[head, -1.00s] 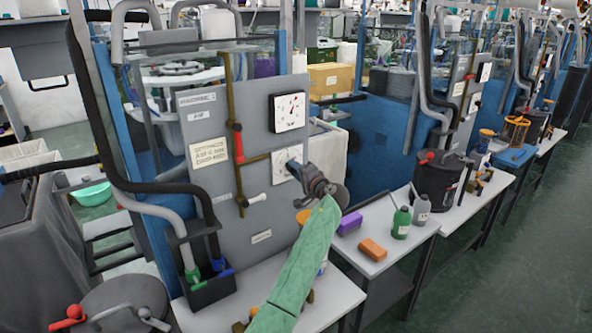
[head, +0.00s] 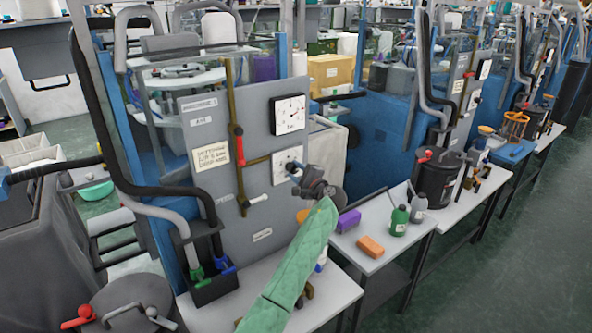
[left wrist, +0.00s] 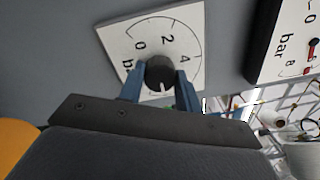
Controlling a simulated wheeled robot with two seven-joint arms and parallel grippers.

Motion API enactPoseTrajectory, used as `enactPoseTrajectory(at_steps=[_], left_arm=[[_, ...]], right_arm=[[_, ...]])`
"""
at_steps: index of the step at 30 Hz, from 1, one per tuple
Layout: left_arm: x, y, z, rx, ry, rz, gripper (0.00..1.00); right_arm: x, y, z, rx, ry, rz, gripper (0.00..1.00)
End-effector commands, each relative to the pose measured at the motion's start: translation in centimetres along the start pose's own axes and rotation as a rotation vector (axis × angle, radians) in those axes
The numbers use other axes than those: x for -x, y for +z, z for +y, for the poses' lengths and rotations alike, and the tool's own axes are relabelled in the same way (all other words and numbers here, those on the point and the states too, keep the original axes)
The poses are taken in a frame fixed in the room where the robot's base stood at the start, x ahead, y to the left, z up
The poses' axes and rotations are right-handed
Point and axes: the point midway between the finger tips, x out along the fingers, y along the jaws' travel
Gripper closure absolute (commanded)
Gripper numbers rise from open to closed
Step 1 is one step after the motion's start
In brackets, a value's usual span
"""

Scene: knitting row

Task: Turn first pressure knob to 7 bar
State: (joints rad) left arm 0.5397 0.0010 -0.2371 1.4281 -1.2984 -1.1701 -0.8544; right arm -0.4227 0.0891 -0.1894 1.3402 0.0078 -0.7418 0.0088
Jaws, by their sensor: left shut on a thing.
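The pressure knob (left wrist: 160,72) is dark and round, on a white square dial plate (left wrist: 120,36) marked 0, 2 and 4; the plate also shows in the head view (head: 281,157). My left gripper (head: 297,173) is shut on the knob, with one blue finger on each side in the left wrist view. A pale mark on the knob points down in that view; the lower figures are hidden by the gripper. A pressure gauge (head: 290,114) with a red needle sits above the dial on the grey panel (head: 255,165). My right gripper is out of view.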

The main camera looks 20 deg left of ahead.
Motion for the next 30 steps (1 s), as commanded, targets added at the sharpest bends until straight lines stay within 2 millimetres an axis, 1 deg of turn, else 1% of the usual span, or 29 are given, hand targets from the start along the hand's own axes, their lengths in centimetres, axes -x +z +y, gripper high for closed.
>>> enactPoseTrajectory(at_steps=[6,16,17,19,20,30], left_arm=[[0.09,-0.11,0.02,-0.022,-0.001,0.003,0.89],[0.1,-0.13,0.05,-0.022,0.0,0.003,0.89],[0.1,-0.13,0.05,-0.022,0.0,0.003,0.6],[0.09,-0.11,0.06,-0.022,0.0,0.003,0.47],[0.08,-0.1,0.05,-0.022,0.0,0.003,0.44],[0.32,-0.1,0.1,-0.021,0.0,0.002,0.44]], right_arm=[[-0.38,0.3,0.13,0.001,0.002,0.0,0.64],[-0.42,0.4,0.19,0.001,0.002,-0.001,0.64],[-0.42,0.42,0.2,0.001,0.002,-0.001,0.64],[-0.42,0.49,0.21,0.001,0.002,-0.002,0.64],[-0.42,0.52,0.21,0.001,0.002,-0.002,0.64],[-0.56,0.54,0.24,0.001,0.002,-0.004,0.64]])
